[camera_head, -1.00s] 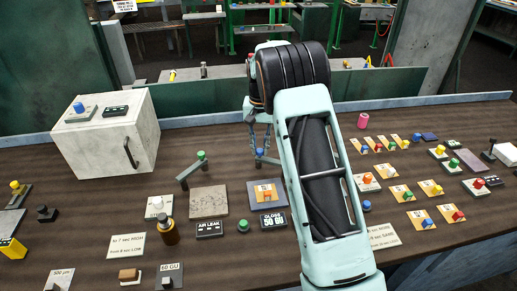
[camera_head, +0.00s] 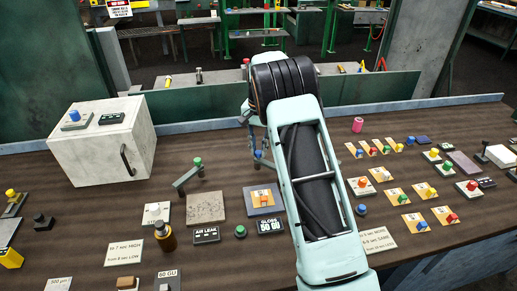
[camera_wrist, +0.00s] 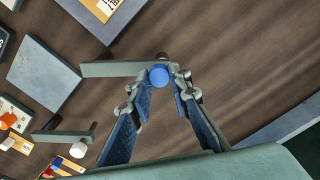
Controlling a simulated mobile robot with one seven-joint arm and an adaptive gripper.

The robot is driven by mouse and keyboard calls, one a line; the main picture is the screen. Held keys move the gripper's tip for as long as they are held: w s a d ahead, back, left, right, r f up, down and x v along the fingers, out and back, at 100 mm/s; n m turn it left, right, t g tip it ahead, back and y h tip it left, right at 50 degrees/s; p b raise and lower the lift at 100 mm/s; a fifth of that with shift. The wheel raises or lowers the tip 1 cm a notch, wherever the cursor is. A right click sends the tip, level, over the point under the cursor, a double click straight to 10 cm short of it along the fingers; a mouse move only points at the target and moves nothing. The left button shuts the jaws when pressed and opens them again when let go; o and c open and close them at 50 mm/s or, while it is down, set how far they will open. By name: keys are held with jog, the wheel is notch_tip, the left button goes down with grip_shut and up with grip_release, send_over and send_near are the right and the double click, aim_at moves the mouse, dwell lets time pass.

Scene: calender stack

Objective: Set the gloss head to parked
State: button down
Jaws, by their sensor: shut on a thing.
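The gloss head is a grey-green bar with a blue knob (camera_head: 258,155), behind the grey pad (camera_head: 250,206) and the GLOSS 50 GU display (camera_head: 270,226). In the wrist view the blue knob (camera_wrist: 159,76) sits between my fingertips, and its bar (camera_wrist: 110,69) runs left toward the grey pad (camera_wrist: 43,75). My gripper (camera_wrist: 160,80) is shut on the knob, a finger on each side. In the head view my arm hides part of the bar and most of my gripper (camera_head: 256,146).
A similar bar with a green knob (camera_head: 197,162) stands to the left, beside a speckled plate (camera_head: 205,207). A white box (camera_head: 104,140) stands at the back left. Several orange cards with knobs lie to the right. In the wrist view, bare table lies to the right.

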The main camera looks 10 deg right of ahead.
jog(key=c, duration=1.8)
grip_release()
jog(key=shift+w, duration=0.1)
jog(key=shift+o, duration=0.2)
jog(key=shift+r, duration=0.15)
notch_tip(320, 180, up, 12)
